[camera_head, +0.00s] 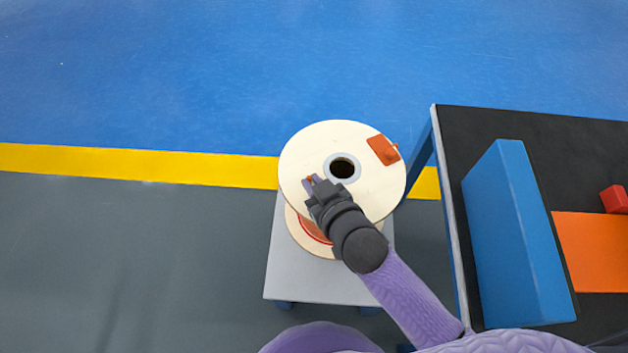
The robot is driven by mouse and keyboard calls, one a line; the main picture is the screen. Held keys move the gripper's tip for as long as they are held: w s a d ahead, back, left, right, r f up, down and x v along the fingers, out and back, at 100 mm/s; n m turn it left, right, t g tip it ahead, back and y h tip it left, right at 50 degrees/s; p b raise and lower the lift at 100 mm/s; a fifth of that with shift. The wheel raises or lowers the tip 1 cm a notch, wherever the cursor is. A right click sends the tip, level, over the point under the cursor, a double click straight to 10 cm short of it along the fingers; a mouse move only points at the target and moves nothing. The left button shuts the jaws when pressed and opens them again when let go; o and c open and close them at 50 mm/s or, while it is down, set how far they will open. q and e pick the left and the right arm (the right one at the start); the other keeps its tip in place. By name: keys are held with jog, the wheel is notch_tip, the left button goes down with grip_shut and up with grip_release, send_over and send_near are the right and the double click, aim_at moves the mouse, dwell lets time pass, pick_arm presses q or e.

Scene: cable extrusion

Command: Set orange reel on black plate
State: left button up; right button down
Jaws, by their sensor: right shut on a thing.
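The orange reel (330,140) has pale round flanges, a dark centre hole and an orange winding partly visible between the flanges. It is over a light grey stand, tilted in the picture. An orange tab sits on its upper flange. My right gripper (312,183) reaches over the upper flange, left of the hole, and is shut on the reel, with a small orange bit showing between its fingertips. The exact grip is hard to see. No separate black plate is clear; a black surface (462,135) tops the table at right. My left gripper is out of view.
The grey stand (290,280) is under the reel. On the table at right are a long blue block (515,240), an orange sheet (595,250) and a small red block (614,199). The floor to the left, with its yellow stripe, is clear.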

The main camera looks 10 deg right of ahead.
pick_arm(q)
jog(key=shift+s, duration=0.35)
pick_arm(e)
jog(key=shift+f, duration=0.25)
jog(key=c, duration=1)
grip_release()
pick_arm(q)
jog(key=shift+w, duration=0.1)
pick_arm(e)
jog(key=shift+s+d+r, duration=0.1)
jog(key=shift+s+r, duration=0.1)
jog(key=shift+s, duration=0.1)
pick_arm(q)
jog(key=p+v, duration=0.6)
jog(key=p, duration=0.1)
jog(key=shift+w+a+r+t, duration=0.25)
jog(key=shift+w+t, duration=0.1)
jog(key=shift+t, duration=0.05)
pick_arm(e)
jog(key=v, duration=1)
jog(key=shift+s, duration=0.2)
